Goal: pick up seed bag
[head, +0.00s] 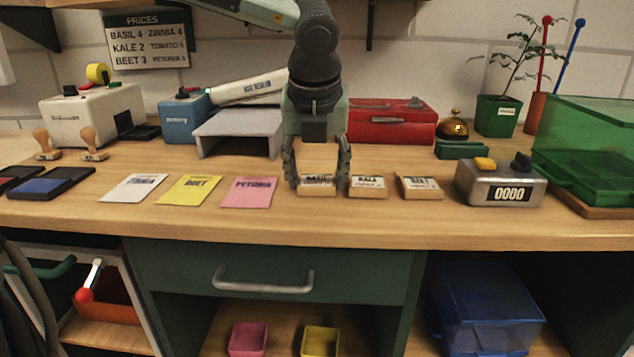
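Three small tan pieces with white labels stand in a row on the bench: one reading BASIL (317,186), one reading KALE (368,186) and one reading BEET (420,187). Flat paper packets lie left of them: white (134,188), yellow BEET (189,190) and pink PETUNIA (249,192). Which one the task calls the seed bag is not clear. My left gripper (317,180) points down over the BASIL piece, its fingers apart on either side of it. Contact cannot be told. My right gripper is not in view.
A grey stand (238,128) and a red box (391,121) stand behind the gripper. A silver counter (500,184) and a green clear bin (590,140) stand at right. Ink pads (50,184) lie at left. A drawer (270,275) is below the bench edge.

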